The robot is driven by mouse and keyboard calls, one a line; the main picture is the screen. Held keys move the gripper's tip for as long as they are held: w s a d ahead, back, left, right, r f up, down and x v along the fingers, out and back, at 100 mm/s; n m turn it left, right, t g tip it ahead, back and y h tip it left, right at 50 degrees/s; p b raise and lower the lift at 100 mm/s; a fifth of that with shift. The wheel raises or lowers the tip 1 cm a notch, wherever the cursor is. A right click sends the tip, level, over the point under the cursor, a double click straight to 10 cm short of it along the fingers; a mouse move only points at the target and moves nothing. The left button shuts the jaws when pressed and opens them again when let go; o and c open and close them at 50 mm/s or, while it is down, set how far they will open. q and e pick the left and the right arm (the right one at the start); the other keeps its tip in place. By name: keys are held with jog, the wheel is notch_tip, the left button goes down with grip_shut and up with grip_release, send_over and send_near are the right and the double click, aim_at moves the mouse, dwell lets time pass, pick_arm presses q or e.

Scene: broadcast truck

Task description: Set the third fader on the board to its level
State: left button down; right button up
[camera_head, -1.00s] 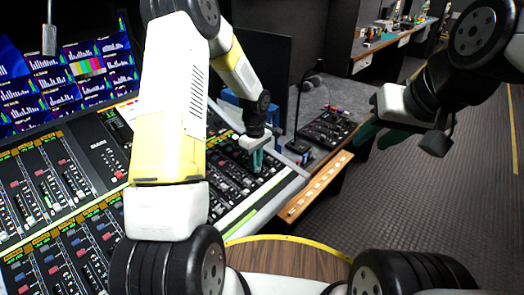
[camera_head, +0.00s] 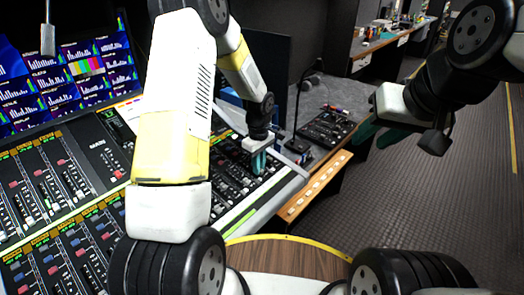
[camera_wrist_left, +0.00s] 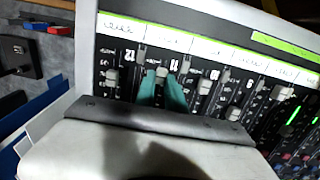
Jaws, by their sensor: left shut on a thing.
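The mixing board (camera_head: 262,207) carries rows of faders in dark strips. My left gripper (camera_head: 258,163) is down at its right-hand section in the head view. In the left wrist view the teal fingers of my left gripper (camera_wrist_left: 162,90) are shut on a pale fader cap (camera_wrist_left: 162,74), one finger on each side. This cap is second from the left in that view. Other fader caps (camera_wrist_left: 203,86) stand at differing heights to its right, and one (camera_wrist_left: 112,76) to its left. My right gripper (camera_head: 379,134) hangs clear of the board, its fingers apart and empty.
Monitors (camera_head: 75,70) stand behind the board at the left. A small control panel (camera_head: 327,127) sits on the grey desk beyond the board. A wooden ledge (camera_head: 315,188) runs along its right end. The floor (camera_head: 430,220) at the right is open.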

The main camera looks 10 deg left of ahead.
pick_arm(q)
jog(key=shift+w+r, duration=0.1)
jog(key=c, duration=1.4)
grip_release()
jog(key=shift+r, duration=3.85)
jog(key=shift+r, duration=0.1)
jog(key=s+a+r+m+t, duration=0.2)
jog(key=s+r+m, duration=0.15)
jog(key=r, duration=0.65)
jog(key=s+r+m+t+h, duration=0.1)
jog(key=s+r+m, duration=0.3)
jog(key=s, duration=0.6)
jog(key=s+a+r+m+t+h, duration=0.1)
jog(key=s+r+m+t, duration=0.2)
jog(key=s+r, duration=0.6)
jog(key=shift+s+m, duration=0.65)
jog(key=shift+s, duration=0.45)
